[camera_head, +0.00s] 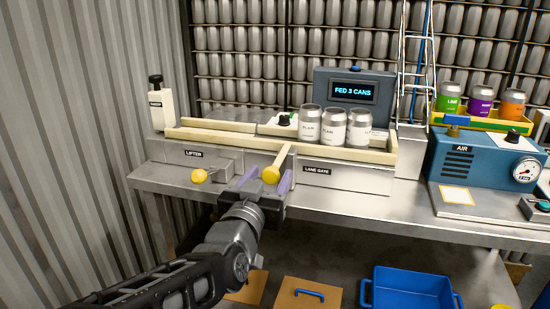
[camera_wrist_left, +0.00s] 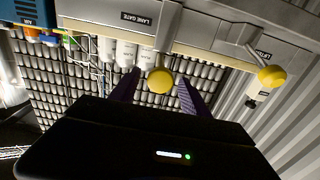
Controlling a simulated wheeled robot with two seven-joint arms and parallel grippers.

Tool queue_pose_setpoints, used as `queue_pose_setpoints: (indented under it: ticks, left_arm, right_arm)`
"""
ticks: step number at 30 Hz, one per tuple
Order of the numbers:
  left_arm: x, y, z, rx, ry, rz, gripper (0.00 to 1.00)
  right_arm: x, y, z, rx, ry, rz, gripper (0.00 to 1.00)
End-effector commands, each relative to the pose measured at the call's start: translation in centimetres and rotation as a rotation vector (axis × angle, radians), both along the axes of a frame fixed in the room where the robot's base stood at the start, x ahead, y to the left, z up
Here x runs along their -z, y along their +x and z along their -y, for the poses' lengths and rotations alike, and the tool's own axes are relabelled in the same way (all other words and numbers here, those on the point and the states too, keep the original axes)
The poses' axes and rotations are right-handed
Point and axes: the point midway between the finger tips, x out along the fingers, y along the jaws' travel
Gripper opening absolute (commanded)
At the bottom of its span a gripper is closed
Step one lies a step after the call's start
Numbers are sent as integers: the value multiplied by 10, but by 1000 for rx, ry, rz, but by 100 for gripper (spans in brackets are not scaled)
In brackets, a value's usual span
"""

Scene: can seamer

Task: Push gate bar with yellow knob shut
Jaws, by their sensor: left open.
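The gate bar (camera_head: 282,158) is a cream bar that sticks out toward me from the machine, left of the LANE GATE label. Its yellow knob (camera_head: 271,174) is at the near end. My left gripper (camera_head: 267,180) is open, with its purple fingers on either side of the knob. In the left wrist view the knob (camera_wrist_left: 160,80) shows between the spread fingers (camera_wrist_left: 158,92). I cannot tell whether anything touches it. Three silver cans (camera_head: 334,127) stand in the lane to the right of the bar. My right gripper is out of view.
A second yellow knob (camera_head: 199,175) juts out below the LIFTER label to the left. A screen (camera_head: 352,90) reads FED 3 CANS. A blue AIR box (camera_head: 480,159) with a gauge stands to the right. A blue crate (camera_head: 408,281) is below the bench.

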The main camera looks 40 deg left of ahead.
Motion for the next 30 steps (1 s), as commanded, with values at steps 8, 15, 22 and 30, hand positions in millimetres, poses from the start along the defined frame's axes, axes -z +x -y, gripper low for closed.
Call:
queue_pose_setpoints:
  ticks: [8, 15, 22, 30]
  left_arm:
    - [1, 28, -9, 2, -2, -3, 54]
    - [0, 43, -15, 1, 0, 0, 54]
    - [0, 43, -15, 1, 0, 0, 54]
    - [-1, 43, -15, 1, 0, 0, 34]
  right_arm:
    - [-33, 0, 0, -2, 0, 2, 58]
    - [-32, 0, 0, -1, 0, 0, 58]
    - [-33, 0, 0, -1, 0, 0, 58]
    - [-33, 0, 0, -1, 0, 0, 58]
